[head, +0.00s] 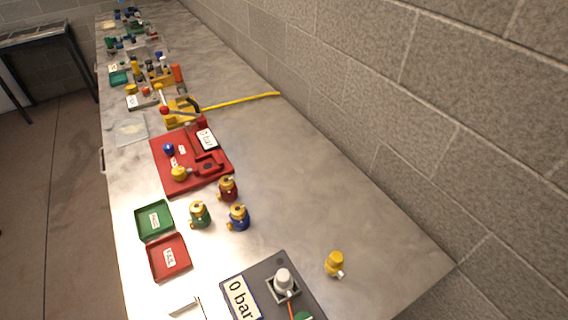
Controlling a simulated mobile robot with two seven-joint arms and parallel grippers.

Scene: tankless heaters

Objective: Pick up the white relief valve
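The white relief valve (283,280) stands upright in a square fixture on a dark grey board (257,270) near the bottom of the head view. The board also bears a white plate (240,298) reading "0 bar". An orange line and a green part show just below the valve, cut by the bottom edge. Neither of my grippers can be made out in this view, and nothing touches the white valve.
A yellow valve (334,263) stands right of the board. Green (199,215), blue (238,218) and red (228,189) valves stand behind it. A green tray (140,222), a red tray (154,263) and a red board (161,152) lie left. A block wall borders the bench's right side.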

